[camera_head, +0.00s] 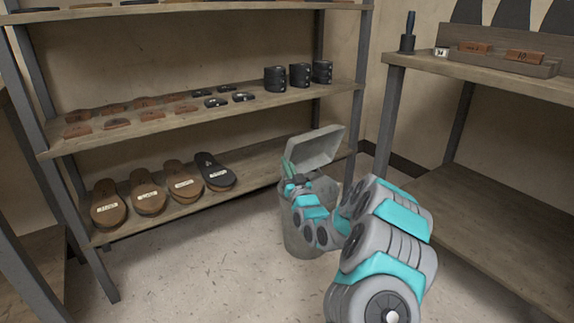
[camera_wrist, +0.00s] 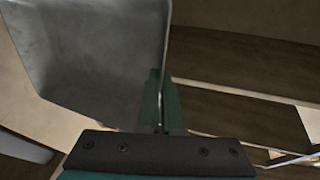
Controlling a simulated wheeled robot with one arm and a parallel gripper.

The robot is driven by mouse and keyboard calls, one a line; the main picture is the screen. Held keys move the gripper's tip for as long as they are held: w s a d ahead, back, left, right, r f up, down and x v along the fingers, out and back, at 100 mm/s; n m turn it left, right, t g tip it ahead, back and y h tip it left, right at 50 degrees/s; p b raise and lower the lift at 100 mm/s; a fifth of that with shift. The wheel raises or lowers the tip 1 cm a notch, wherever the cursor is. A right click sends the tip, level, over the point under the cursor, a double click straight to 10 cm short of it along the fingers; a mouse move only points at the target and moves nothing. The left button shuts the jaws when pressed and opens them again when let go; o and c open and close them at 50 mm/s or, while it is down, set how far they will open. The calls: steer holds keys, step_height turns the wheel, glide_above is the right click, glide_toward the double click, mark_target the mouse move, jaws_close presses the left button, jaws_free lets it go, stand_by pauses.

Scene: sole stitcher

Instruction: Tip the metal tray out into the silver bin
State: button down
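The metal tray (camera_head: 317,149) is grey and is held tilted just above the silver bin (camera_head: 297,238), which stands on the floor. My gripper (camera_head: 290,167) is shut on the tray's wall at its left side. In the wrist view, the green fingers of my gripper (camera_wrist: 161,103) pinch the tray's thin edge, and the tray's grey surface (camera_wrist: 90,50) fills the upper left with nothing seen lying on it. My arm hides much of the bin's right side and mouth. The bin's contents are hidden.
A shelf rack (camera_head: 200,118) behind holds sandals (camera_head: 148,193), brown blocks and black cylinders (camera_head: 299,75). Its lower shelf ends close to the bin. A workbench (camera_head: 480,69) with a wooden holder stands at right. Floor (camera_head: 200,275) left of the bin is clear.

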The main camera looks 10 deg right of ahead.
steer(key=shift+r, duration=0.85)
step_height(320, 180, down, 2)
steer(key=shift+f, duration=0.1)
steer(key=shift+r, duration=0.25)
steer(key=shift+a+r, duration=0.1)
